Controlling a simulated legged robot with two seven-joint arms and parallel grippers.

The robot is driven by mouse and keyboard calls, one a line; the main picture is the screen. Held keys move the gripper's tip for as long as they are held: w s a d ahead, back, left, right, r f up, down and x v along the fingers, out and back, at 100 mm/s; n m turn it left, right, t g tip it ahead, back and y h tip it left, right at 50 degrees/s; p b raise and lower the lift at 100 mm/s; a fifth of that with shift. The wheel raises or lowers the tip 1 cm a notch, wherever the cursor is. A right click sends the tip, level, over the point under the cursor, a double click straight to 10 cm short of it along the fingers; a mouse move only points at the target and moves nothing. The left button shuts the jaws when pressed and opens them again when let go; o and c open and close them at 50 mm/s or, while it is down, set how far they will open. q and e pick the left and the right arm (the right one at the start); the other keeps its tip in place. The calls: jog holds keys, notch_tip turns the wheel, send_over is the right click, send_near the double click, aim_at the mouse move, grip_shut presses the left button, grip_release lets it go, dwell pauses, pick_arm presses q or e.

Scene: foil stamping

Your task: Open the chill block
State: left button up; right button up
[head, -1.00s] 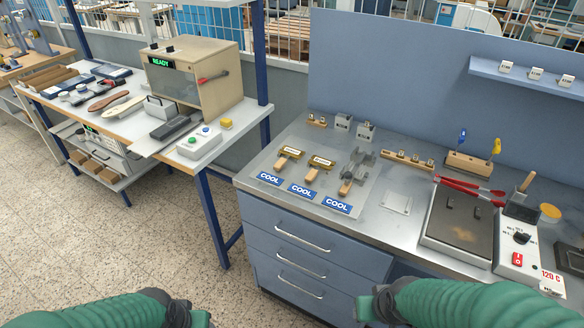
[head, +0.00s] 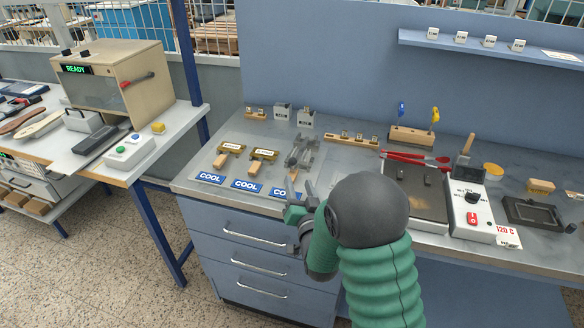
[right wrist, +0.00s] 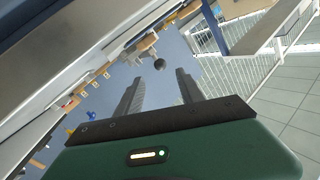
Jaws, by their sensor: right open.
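A grey metal hinged piece (head: 301,150) with a wooden handle lies at the right of the cooling plate (head: 222,140). It looks like the chill block, but I cannot be sure; two small grey blocks (head: 283,111) also stand behind the plate. My right gripper (head: 308,203) is open and empty, in front of the bench edge and close to the handle. Its arm hides part of the front edge and the third COOL label. The right wrist view shows the two fingers (right wrist: 160,76) spread, with nothing between them. My left gripper is out of view.
Two brass-headed tools (head: 263,155) with wooden handles lie on the plate, behind blue COOL labels (head: 247,185). A hotplate (head: 416,190), red tongs (head: 415,155) and a 120 C controller (head: 470,208) stand to the right. Blue drawers (head: 250,240) lie below.

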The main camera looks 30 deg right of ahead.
aim_at(294, 165)
jog(key=x, duration=1.1)
grip_shut()
dwell(0.9)
